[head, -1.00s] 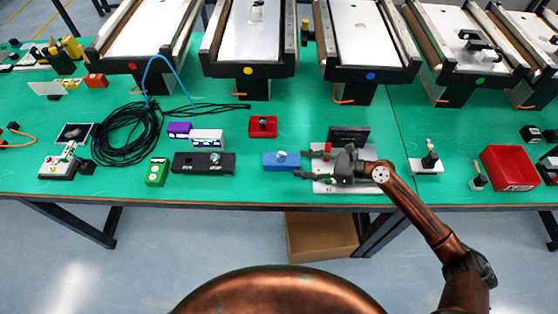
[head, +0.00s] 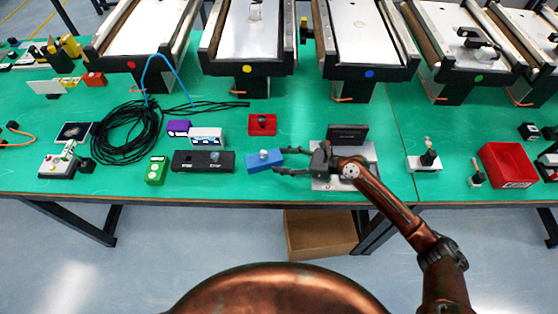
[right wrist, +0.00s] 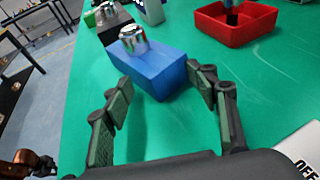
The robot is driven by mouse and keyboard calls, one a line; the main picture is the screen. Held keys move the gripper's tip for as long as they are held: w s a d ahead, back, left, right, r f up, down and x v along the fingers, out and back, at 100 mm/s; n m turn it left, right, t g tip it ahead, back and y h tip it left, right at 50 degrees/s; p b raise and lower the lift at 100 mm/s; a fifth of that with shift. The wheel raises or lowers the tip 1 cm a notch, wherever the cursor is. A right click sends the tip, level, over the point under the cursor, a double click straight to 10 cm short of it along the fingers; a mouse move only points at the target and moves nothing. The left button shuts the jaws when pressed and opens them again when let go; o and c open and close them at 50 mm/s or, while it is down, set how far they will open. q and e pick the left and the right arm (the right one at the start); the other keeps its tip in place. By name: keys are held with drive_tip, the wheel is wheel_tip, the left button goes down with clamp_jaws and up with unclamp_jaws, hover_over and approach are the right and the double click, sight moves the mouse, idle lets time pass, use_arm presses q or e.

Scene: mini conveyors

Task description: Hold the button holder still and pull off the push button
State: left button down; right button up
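The blue button holder (head: 259,166) lies on the green table, turned at a slight angle. A silver push button (head: 265,154) sits on top of it. Both show in the right wrist view, the blue block (right wrist: 158,72) ahead and the metal button (right wrist: 133,38) on its far part. My right gripper (head: 279,161) is open, with its fingertips at the right end of the holder. In the right wrist view the two fingertips (right wrist: 158,79) stand apart on either side of the near end. I cannot tell whether they touch it. My left gripper is not in view.
A long black box (head: 190,162) stands just left of the holder. A red box (head: 262,125) is behind it. A light plate (head: 352,179) lies under my right forearm, and the table's front edge is close. Conveyors (head: 369,40) line the back.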

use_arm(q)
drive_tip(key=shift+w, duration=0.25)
use_arm(e)
clamp_jaws()
drive_tip(key=c, duration=1.3)
unclamp_jaws()
drive_tip(key=o, duration=1.5)
drive_tip(key=shift+c, duration=0.2)
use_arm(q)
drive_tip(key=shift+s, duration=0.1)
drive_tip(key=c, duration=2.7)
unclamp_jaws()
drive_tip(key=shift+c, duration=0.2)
